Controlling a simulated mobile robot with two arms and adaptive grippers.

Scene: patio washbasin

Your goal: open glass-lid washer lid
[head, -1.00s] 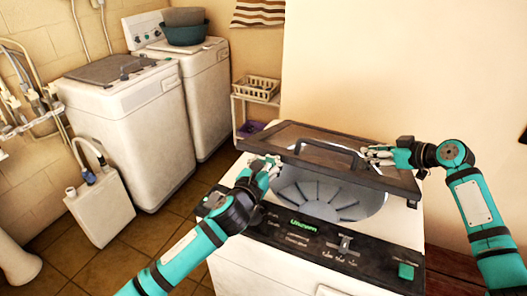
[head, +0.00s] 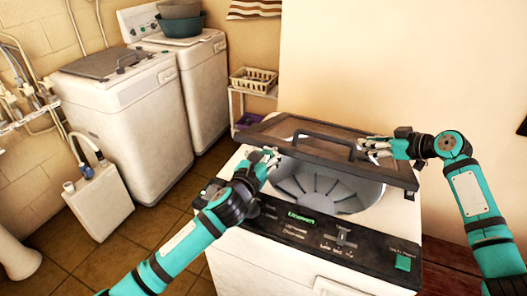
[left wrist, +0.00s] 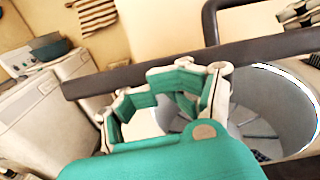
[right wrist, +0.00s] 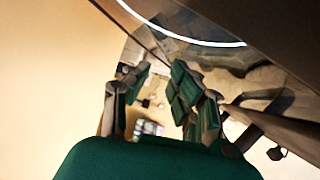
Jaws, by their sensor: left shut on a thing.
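The glass-lid washer (head: 330,262) stands front centre in the head view. Its lid (head: 262,135), dark-framed with a clear pane and a bar handle (head: 325,137), is tilted partly up, and the round drum (head: 310,187) shows below its front edge. My left gripper (head: 268,163) is at the lid's front edge, left of the handle, shut on the lid edge; in the left wrist view its fingers (left wrist: 172,100) overlap the dark edge. My right gripper (head: 372,150) is at the lid's right part, near the handle's right end. Its fingers (right wrist: 157,105) are spread with nothing visible between them.
A control panel (head: 335,238) runs along the washer's front. Two white washers (head: 125,125) stand at the left, one carrying basins (head: 180,24). A jug-like white container (head: 100,205), wall pipes and a small shelf with a basket (head: 252,80) are nearby. A plain wall is behind the lid.

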